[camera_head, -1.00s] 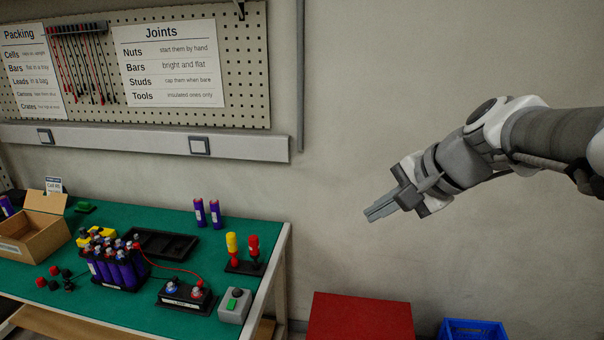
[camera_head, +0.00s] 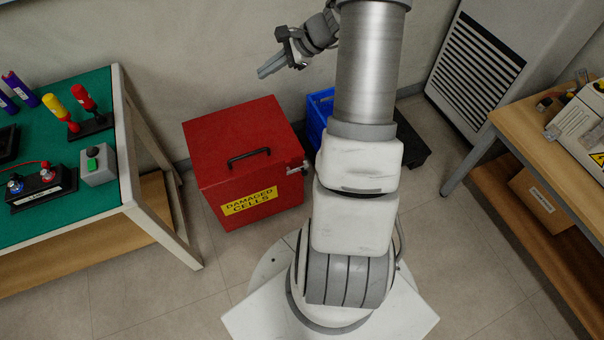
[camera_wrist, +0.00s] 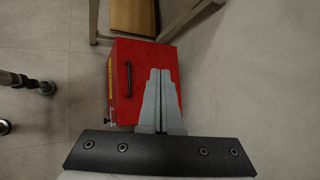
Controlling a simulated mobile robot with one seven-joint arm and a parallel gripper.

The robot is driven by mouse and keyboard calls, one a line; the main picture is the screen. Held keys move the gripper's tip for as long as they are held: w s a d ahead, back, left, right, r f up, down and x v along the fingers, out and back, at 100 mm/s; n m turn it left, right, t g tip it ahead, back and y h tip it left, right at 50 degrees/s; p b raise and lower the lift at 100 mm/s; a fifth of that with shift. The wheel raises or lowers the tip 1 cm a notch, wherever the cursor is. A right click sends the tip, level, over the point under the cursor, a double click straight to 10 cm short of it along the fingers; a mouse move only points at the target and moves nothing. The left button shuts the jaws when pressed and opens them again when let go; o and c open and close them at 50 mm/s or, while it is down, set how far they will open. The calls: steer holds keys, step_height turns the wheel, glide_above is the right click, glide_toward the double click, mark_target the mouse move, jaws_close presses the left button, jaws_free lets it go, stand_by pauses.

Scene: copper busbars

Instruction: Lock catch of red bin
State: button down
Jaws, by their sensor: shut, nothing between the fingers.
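The red bin (camera_head: 235,140) stands on the floor with its lid down. It has a black lid handle (camera_head: 248,156) and a yellow "DAMAGED CELLS" label (camera_head: 249,201). A small metal catch (camera_head: 297,167) sits on its right side, near the front corner; its exact setting is too small to tell. My gripper (camera_head: 269,69) is shut and empty, up above and behind the bin in the head view. In the wrist view the shut fingers (camera_wrist: 160,88) point over the red lid (camera_wrist: 140,60), with the handle (camera_wrist: 127,79) to their left. The gripper touches nothing.
A blue crate (camera_head: 317,118) stands right of the bin, partly behind my arm. The green-topped bench (camera_head: 60,225) is on the left, a wooden table (camera_head: 535,150) on the right. A grey louvred cabinet (camera_head: 475,65) stands by the wall.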

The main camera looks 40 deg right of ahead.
steer(key=s+d+f+m+t+b, duration=0.1)
steer(key=s+d+f+m+b, duration=0.15)
steer(key=f, duration=0.75)
steer(key=s+d+f+m+t+h+b, duration=0.1)
steer(key=s+d+f+m+t, duration=0.2)
steer(key=f, duration=0.6)
steer(key=s+d+f+m+b, duration=0.25)
steer(key=f+m, duration=0.25)
steer(key=f, duration=0.5)
steer(key=s+f+m+t+h+b, duration=0.15)
steer(key=s+f+m, duration=0.3)
steer(key=f, duration=0.65)
steer(key=m+h+b, duration=0.2)
steer(key=m+h, duration=0.2)
steer(key=m, duration=0.2)
glide_toward(298, 170)
steer(key=s+a+f, duration=0.2)
steer(key=s+f, duration=0.3)
steer(key=shift+s, duration=0.25)
steer(key=shift+f, duration=0.1)
steer(key=b+x, duration=0.5)
steer(key=x, duration=0.5)
steer(key=shift+w+d+r, duration=0.1)
steer(key=shift+d+r, duration=0.2)
steer(key=shift+r, duration=0.35)
steer(key=shift+d+r, duration=0.25)
steer(key=shift+r, duration=0.45)
steer(key=shift+w+d+r, duration=0.1)
steer(key=shift+d+r, duration=0.2)
steer(key=shift+r, duration=0.35)
